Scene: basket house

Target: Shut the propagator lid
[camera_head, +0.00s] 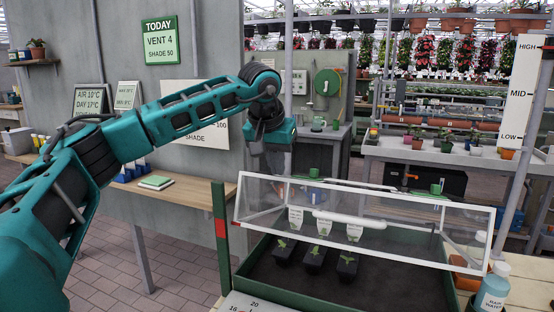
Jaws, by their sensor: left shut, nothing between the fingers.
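The propagator is a dark tray with a green rim (255,262) on the bench at the lower right. Its clear lid (460,222), with a white frame, stands open, tilted up above the tray. A white bar handle (352,218) runs along the lid's panel. Three small black pots with seedlings (314,258) sit in the tray under the lid. My left gripper (278,160) points down behind the lid's upper left part, partly seen through the clear panel. It is shut and empty. I cannot tell whether it touches the lid. My right gripper is out of view.
A bottle of rain water (492,288) and terracotta pots (463,268) stand right of the tray. A red-and-green post (220,238) rises at its left. A wooden shelf (185,195) with a green book (156,182) is further left. A height gauge (521,90) stands at the right.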

